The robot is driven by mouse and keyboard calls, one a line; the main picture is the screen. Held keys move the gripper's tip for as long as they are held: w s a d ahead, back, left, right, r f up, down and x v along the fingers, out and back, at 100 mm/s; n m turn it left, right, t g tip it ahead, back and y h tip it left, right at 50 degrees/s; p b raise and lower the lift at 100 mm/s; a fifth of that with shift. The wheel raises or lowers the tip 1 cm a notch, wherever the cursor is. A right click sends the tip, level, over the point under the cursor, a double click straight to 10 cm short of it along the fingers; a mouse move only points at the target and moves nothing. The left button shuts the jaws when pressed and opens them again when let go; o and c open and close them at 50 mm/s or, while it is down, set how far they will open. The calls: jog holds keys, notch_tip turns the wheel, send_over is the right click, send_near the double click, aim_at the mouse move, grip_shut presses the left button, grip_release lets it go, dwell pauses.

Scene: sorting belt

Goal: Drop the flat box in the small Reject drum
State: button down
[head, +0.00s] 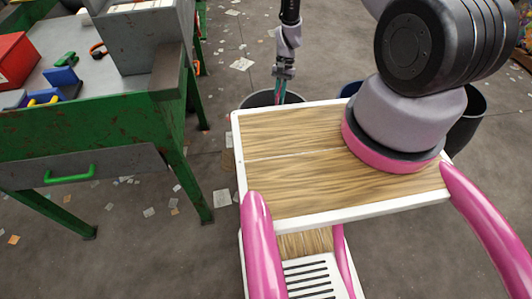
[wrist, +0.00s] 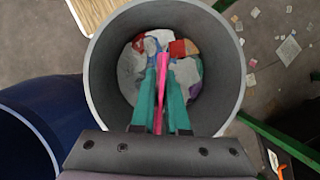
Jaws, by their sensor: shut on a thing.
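My gripper (wrist: 161,85) has teal fingers and is shut on a thin pink thing, seen edge-on, which looks like the flat box (wrist: 162,68). It hangs over the mouth of a grey drum (wrist: 98,70) with a pale rim. The drum holds crumpled white, red and brown scraps. In the head view my gripper (head: 280,90) points down at the dark drum (head: 256,98) behind the wooden-topped cart.
A blue drum (wrist: 45,120) stands close beside the grey one. Another dark bin (head: 468,128) is at the right. A wood-topped cart (head: 290,190) is in front. A green workbench (head: 90,135) with tools stands at the left. Paper scraps litter the floor.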

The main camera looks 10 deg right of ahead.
jog(key=shift+f, duration=0.2)
jog(key=c, duration=0.8)
grip_release()
jog(key=shift+c, duration=0.2)
jog(key=v, duration=1)
jog(key=shift+r, duration=0.4)
jog(key=shift+w+r, duration=0.1)
